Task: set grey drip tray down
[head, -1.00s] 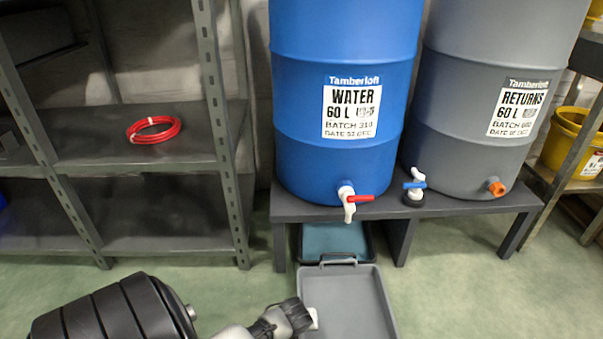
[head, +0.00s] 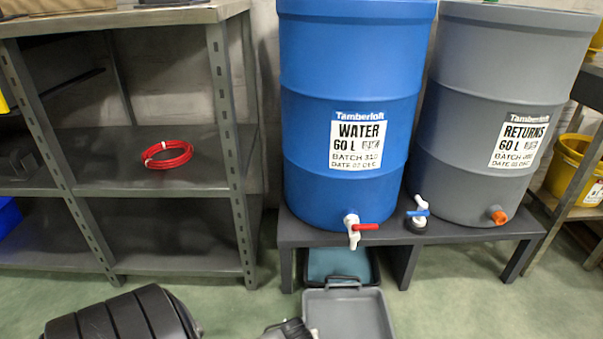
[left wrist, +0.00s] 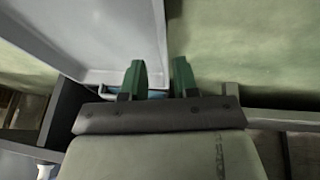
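The grey drip tray (head: 350,312) appears low at the floor in front of the drum stand. Its far handle overlaps the near edge of a teal tray (head: 338,266) under the stand. The head view cuts off its near end. In the left wrist view the grey tray (left wrist: 95,35) fills the upper left. My left gripper (head: 312,331) is at the tray's left side. In the left wrist view its green fingers (left wrist: 160,78) stand apart around the tray's edge, with a visible gap. My right gripper is out of view.
A shelf unit (head: 165,210) holding a red hose coil (head: 168,155) is at left. Green floor (head: 450,305) is clear at right.

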